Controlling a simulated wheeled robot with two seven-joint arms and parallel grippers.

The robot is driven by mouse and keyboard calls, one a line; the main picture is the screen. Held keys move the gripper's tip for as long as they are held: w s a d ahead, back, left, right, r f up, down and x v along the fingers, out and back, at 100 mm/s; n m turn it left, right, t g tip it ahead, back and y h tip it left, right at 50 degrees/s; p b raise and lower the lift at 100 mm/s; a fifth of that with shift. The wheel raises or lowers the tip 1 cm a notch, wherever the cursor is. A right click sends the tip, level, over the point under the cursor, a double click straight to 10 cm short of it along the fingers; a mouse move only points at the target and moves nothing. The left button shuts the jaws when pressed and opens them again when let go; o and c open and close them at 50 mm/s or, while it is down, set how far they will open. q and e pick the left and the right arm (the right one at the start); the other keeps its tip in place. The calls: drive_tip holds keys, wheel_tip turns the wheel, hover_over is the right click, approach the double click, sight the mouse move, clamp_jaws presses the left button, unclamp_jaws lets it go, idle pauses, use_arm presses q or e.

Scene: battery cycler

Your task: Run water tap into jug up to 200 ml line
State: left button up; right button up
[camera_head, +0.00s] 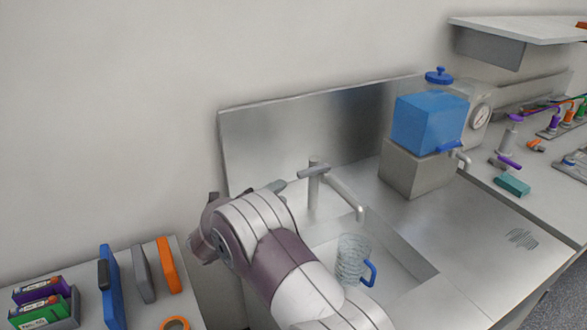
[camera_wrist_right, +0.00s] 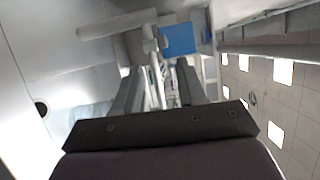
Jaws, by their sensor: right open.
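The metal tap (camera_head: 314,190) stands behind the sink, its lever on top and its spout (camera_head: 345,195) reaching right and down over the basin. The clear jug (camera_head: 351,262) with a blue handle (camera_head: 370,272) stands upright in the sink below the spout. I cannot make out a water level or a stream. My right gripper (camera_head: 277,187) is just left of the tap lever, partly hidden by my arm. In the right wrist view its fingers (camera_wrist_right: 160,82) are apart and empty, with the tap (camera_wrist_right: 150,42) beyond them. My left gripper is not in view.
A blue tank (camera_head: 430,122) with a small tap sits on a grey block right of the sink. A steel splashback (camera_head: 300,130) rises behind the tap. Boxes and coloured plates (camera_head: 110,290) stand on the left bench.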

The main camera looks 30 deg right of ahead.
sight(304, 177)
drive_tip(key=x, duration=0.1)
drive_tip(key=p+x, duration=0.1)
drive_tip(key=x, duration=0.1)
drive_tip(key=r+x, duration=0.1)
drive_tip(key=shift+s+d, duration=0.25)
drive_tip(key=shift+d, duration=0.25)
drive_tip(key=x, duration=0.2)
drive_tip(key=p+x, duration=0.1)
drive_tip(key=x, duration=0.4)
drive_tip(key=shift+w+a+f+p, duration=0.1)
drive_tip(key=shift+w+f+p, duration=0.1)
drive_tip(key=shift+f+p, duration=0.15)
drive_tip(key=shift+d, duration=0.4)
drive_tip(key=shift+w, duration=0.1)
clamp_jaws()
